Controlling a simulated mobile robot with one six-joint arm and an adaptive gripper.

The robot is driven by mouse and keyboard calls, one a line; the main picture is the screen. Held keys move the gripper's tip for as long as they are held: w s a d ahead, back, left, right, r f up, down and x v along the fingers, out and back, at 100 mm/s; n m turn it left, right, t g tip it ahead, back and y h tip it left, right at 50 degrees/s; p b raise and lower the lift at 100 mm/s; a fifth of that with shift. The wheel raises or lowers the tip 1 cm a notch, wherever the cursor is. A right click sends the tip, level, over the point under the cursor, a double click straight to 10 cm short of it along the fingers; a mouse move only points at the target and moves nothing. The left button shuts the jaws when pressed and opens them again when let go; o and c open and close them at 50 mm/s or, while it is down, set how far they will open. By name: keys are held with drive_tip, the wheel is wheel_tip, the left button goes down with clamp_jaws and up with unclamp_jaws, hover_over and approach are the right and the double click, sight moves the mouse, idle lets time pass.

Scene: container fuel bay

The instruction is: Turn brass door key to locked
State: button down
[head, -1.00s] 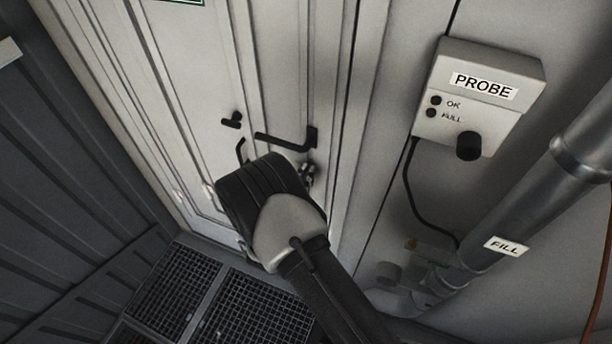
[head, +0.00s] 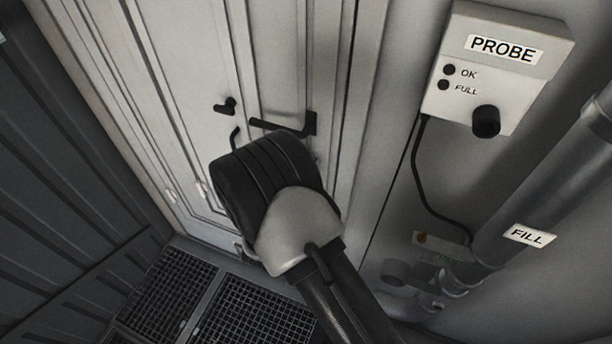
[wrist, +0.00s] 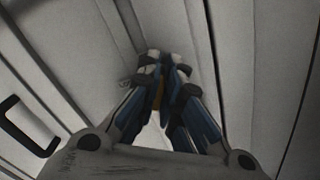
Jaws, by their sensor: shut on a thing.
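In the wrist view my gripper (wrist: 165,72) has its two fingers drawn together against the pale door. A small brass-brown piece, the brass door key (wrist: 158,97), shows between the fingers, and they are shut on it. Most of the key and its lock are hidden by the fingers, so the key's angle cannot be told. In the head view my dark wrist covers the fingers and the key. The pale grey door (head: 190,60) stands upright behind them, with a black lever handle (head: 285,127) just above my wrist.
A black handle (wrist: 28,128) shows at the left of the wrist view. A PROBE box (head: 495,75) with a black knob and a hanging cable is on the wall to the right. A grey FILL pipe (head: 545,195) runs below it. Floor grating (head: 250,310) lies below the door.

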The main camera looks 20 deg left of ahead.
drive_tip(key=m+b, duration=0.2)
drive_tip(key=f+m+b, duration=0.1)
drive_tip(key=m+b, duration=0.1)
drive_tip(key=b, duration=0.1)
drive_tip(key=shift+d, duration=0.15)
drive_tip(key=m+b, duration=0.7)
drive_tip(key=b, duration=0.7)
drive_tip(key=shift+d+f, duration=0.1)
drive_tip(key=shift+d, duration=0.05)
drive_tip(key=shift+m+b, duration=0.4)
drive_tip(key=shift+b, duration=0.1)
drive_tip(key=c, duration=1.8)
unclamp_jaws()
drive_tip(key=shift+o, duration=0.2)
drive_tip(key=shift+s, duration=0.1)
